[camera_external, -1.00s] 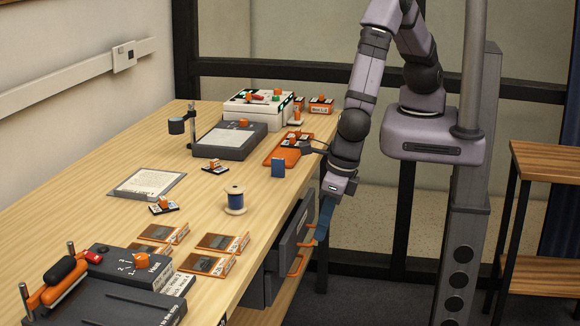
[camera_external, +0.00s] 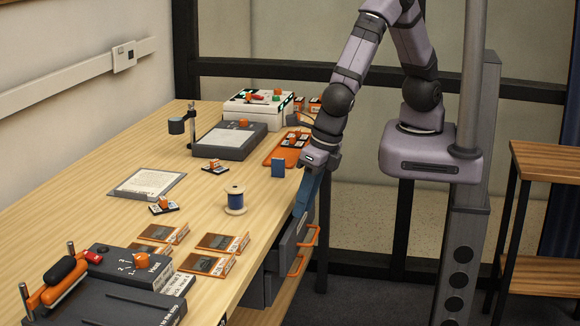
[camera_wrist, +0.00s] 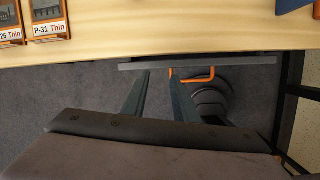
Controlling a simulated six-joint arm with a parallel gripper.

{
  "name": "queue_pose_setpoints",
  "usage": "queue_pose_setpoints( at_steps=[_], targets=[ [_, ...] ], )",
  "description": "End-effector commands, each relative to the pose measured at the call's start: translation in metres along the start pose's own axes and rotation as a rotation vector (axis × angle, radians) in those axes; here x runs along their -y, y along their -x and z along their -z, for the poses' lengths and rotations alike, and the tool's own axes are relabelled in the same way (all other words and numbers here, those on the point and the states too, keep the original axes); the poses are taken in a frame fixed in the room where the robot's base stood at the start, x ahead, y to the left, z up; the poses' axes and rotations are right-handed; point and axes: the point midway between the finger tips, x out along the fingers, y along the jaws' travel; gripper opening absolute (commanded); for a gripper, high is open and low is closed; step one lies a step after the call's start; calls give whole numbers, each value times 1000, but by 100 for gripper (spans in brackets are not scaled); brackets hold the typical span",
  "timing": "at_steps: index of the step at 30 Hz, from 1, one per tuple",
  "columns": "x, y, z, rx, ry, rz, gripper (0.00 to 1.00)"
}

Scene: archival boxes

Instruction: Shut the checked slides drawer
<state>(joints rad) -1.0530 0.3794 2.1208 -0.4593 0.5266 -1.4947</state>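Dark grey drawers with orange handles are under the bench's right edge in the external view. The upper drawer front (camera_external: 287,244) has an orange handle (camera_external: 315,238); a second handle (camera_external: 297,268) shows lower and nearer. No drawer label is readable, so I cannot tell which is checked slides. In the wrist view one drawer front (camera_wrist: 245,61) shows edge-on just outside the bench edge, with its handle (camera_wrist: 203,79). My gripper (camera_external: 300,211) points down near the upper drawer, its tips partly hidden. In the wrist view its fingers (camera_wrist: 160,74) are apart and empty, with the handle at their right.
Floor in front of the drawers is open. A wooden side table (camera_external: 545,165) stands far right.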

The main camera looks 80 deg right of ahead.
Motion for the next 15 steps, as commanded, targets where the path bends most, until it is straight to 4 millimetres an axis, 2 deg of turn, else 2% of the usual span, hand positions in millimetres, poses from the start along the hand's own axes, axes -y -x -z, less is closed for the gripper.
queue_pose_setpoints(
  at_steps=[1, 3, 9, 15],
  targets=[
    [23, -13, -2, -7, -97, 10, 26],
    [37, -11, 1, -18, -249, 22, 26],
    [61, -13, 18, -38, -644, 65, 26],
    [66, -16, 24, -39, -1038, 82, 26]
  ],
)
